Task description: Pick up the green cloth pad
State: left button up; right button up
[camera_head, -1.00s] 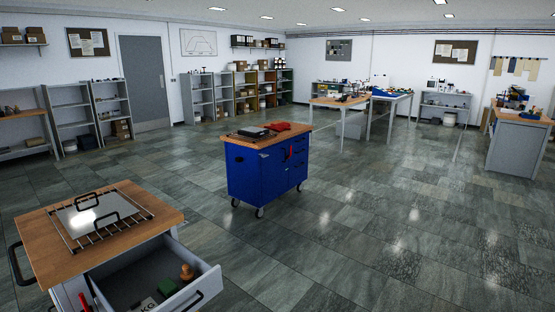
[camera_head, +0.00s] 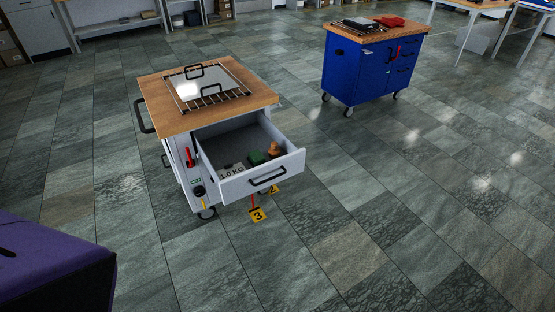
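A small green thing (camera_head: 257,158), which looks like the green cloth pad, lies in the open drawer (camera_head: 223,184) of a wood-topped cart (camera_head: 258,96). It sits between a brown knobbed object (camera_head: 274,149) on its right and a block marked KG (camera_head: 232,170) on its left. The drawer's front wall stands close in front of it. Neither of my grippers is in view.
A yellow tag marked 3 (camera_head: 258,215) shows by the cart's foot. A blue wheeled cabinet (camera_head: 368,69) stands behind at right. A purple-covered thing (camera_head: 60,262) fills the lower left corner. The floor right of the cart is clear.

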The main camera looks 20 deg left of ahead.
aim_at(256, 158)
jog(key=i+j+u, duration=0.2)
jog(key=i, duration=0.3)
jog(key=i+j+u, duration=0.15)
jog(key=i, duration=0.3)
jog(key=i+j+u, duration=0.2)
jog(key=i, duration=0.3)
jog(key=u, duration=0.1)
jog(key=i+l, duration=0.15)
jog(key=i, duration=0.3)
jog(key=k+z, duration=0.05)
